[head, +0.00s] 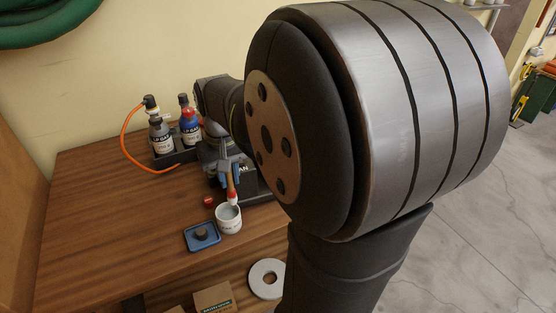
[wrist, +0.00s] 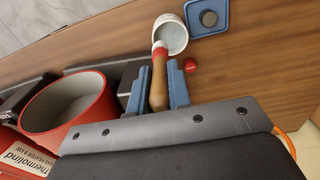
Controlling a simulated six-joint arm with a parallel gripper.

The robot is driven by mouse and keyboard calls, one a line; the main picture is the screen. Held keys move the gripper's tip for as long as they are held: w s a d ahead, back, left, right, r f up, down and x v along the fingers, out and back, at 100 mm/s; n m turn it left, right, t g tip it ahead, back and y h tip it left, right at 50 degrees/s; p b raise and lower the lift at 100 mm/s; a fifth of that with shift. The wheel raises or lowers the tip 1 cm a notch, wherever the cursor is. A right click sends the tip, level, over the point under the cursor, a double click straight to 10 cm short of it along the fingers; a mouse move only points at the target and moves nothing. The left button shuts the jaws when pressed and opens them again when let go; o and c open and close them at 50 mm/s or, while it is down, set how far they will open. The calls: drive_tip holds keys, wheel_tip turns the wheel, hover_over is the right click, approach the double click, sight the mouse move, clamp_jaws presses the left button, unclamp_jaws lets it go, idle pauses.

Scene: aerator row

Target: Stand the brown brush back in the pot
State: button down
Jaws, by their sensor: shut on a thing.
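My gripper (wrist: 158,78) is shut on the brown brush (wrist: 159,84), one blue finger on each side of its wooden handle. In the head view the gripper (head: 224,176) is partly hidden behind my arm, and the brush (head: 231,185) hangs below it with its red and pale end downward. The white pot (head: 229,220) stands upright on the bench. The brush's lower end is at the pot's mouth; I cannot tell whether it is inside the rim. The pot (wrist: 177,43) also shows in the wrist view, overlapped by the brush end.
A blue dish (head: 203,243) holding a dark round piece sits left of the pot. A red cap (head: 209,201) lies close by. Two bottles (head: 160,138) stand behind, with an orange hose (head: 127,140). A red container (wrist: 66,133) is near the gripper. The wooden bench's left side is clear.

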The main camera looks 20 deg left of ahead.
wheel_tip(320, 180, down, 8)
drive_tip(key=a, duration=0.1)
drive_tip(key=shift+s+a+r, duration=0.2)
drive_tip(key=shift+s+a, duration=0.15)
idle(0.6)
drive_tip(key=c, duration=1.3)
unclamp_jaws()
drive_tip(key=shift+o, duration=0.2)
wheel_tip(320, 180, up, 7)
